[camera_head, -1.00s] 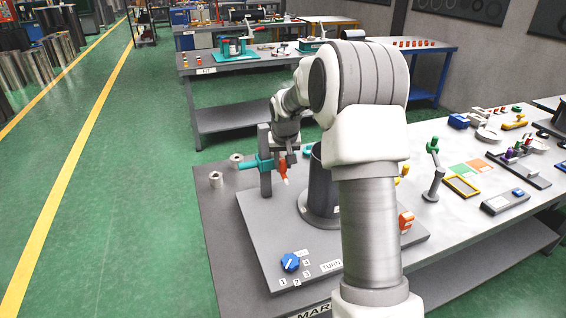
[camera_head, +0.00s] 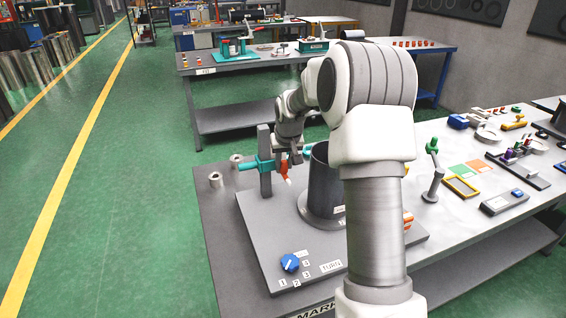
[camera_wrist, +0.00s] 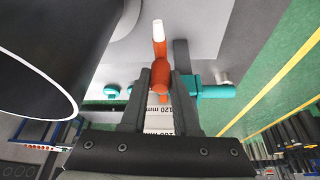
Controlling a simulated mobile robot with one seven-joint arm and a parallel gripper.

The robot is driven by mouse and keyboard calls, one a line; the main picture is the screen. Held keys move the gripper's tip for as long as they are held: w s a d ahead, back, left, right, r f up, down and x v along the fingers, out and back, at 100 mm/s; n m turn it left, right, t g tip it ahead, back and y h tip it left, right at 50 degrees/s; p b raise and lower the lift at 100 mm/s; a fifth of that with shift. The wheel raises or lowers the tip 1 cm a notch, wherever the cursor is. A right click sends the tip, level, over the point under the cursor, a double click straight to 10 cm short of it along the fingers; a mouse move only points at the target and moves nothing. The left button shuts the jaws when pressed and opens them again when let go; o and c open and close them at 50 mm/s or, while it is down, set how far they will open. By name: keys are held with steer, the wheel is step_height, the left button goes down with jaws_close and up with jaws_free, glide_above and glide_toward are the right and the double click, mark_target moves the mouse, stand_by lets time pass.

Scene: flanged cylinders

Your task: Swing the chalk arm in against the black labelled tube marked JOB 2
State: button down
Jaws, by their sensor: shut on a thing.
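The chalk arm is a teal clamp and rod (camera_head: 250,165) on a grey post (camera_head: 265,180), with an orange holder (camera_head: 285,169) and a white chalk tip (camera_head: 289,181). My gripper (camera_head: 284,156) is shut on the orange holder, which also shows between the fingers (camera_wrist: 160,76) in the wrist view. The chalk (camera_wrist: 158,31) sticks out beyond the fingers. The black tube (camera_head: 322,180) stands upright on its flange, right of the chalk, with a visible gap between them. The tube's wall (camera_wrist: 45,55) fills the wrist view's left side. A JOB 2 marking is not readable.
The tube and post stand on a grey base plate (camera_head: 260,235) with a blue knob (camera_head: 290,262) and number labels at its front. Two small metal rings (camera_head: 216,180) lie left of the plate. Trays and tools lie at the table's right. My arm hides part of the plate.

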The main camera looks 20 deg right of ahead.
steer(key=d+n+y+p, duration=0.1)
steer(key=n, duration=0.2)
steer(key=w+d+n+g+y+p, duration=0.1)
steer(key=n, duration=0.3)
steer(key=w+d+n+y+p, duration=0.1)
steer(key=n+y, duration=0.1)
steer(key=n, duration=0.2)
steer(key=shift+d+p, duration=0.3)
steer(key=shift+d, duration=0.05)
steer(key=shift+g, duration=0.3)
steer(key=c, duration=0.6)
jaws_free()
steer(key=shift+c, duration=0.2)
steer(key=v, duration=1.7)
steer(key=shift+s+r+b, duration=0.15)
steer(key=shift+s+b, duration=0.05)
steer(key=shift+b, duration=0.1)
steer(key=shift+d, duration=0.1)
